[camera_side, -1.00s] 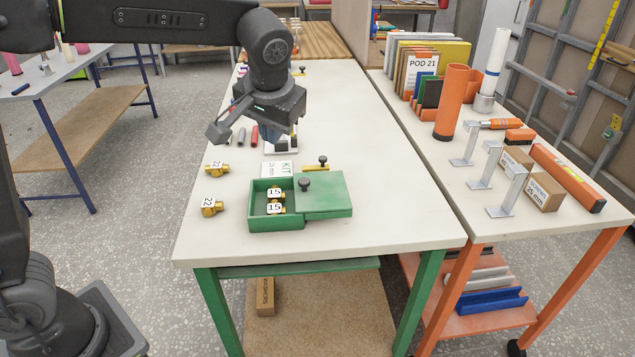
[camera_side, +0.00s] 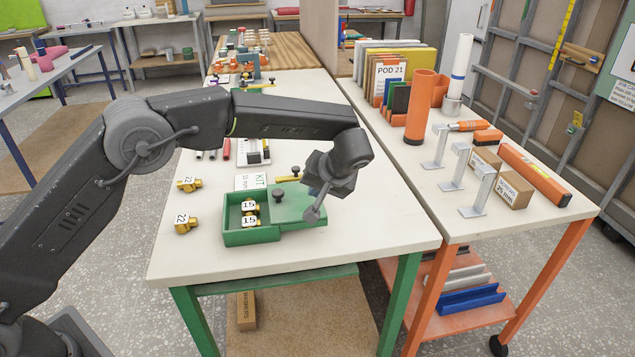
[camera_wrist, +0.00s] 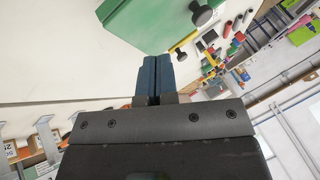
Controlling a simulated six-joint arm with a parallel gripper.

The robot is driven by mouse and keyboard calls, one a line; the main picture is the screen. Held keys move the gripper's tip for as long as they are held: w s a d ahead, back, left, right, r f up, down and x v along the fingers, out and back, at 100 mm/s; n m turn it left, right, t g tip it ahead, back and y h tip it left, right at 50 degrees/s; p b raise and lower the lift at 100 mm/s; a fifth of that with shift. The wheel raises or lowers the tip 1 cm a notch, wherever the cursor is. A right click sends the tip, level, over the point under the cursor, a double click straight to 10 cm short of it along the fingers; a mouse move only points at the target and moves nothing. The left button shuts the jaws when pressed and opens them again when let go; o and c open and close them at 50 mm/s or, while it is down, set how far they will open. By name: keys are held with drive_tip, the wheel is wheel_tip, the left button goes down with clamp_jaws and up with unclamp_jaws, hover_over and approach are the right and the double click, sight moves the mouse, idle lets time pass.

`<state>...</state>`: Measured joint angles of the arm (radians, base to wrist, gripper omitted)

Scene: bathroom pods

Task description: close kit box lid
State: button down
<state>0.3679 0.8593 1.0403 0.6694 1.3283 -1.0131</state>
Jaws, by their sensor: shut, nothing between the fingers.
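The green kit box (camera_side: 250,238) stands on the white table, open on its left side. Two brass fittings labelled 15 (camera_side: 250,214) lie in the open compartment. The green lid (camera_side: 293,208) covers the right part of the box and carries a black knob (camera_side: 278,195). In the wrist view the lid (camera_wrist: 150,22) and knob (camera_wrist: 203,13) show at the top. My gripper (camera_wrist: 156,60) is shut and empty, its dark blue fingertips just off the lid's edge. In the side view my wrist is at the box's right end and hides part of it; the fingertips are mostly hidden.
Two brass fittings labelled 22 (camera_side: 184,223) lie left of the box. A KIT card (camera_side: 250,182) and a yellow piece with a black knob (camera_side: 292,175) lie behind it. An orange bench (camera_side: 520,225) with brackets stands at right. The table's front right is clear.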

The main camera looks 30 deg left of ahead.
sight(301, 203)
drive_tip(key=x, duration=0.5)
drive_tip(key=shift+a+f, duration=0.25)
drive_tip(key=shift+f, duration=0.05)
drive_tip(key=a, duration=0.1)
drive_tip(key=s+a, duration=0.1)
drive_tip(key=a, duration=0.1)
drive_tip(key=shift+r, duration=0.1)
drive_tip(key=shift+s+a, duration=0.1)
drive_tip(key=shift+a, duration=0.25)
drive_tip(key=shift+s+a, duration=0.15)
drive_tip(key=s+a, duration=0.7)
drive_tip(key=shift+s+a, duration=0.15)
drive_tip(key=shift+a, duration=0.05)
drive_tip(key=shift+s+a, duration=0.4)
drive_tip(key=shift+s, duration=0.05)
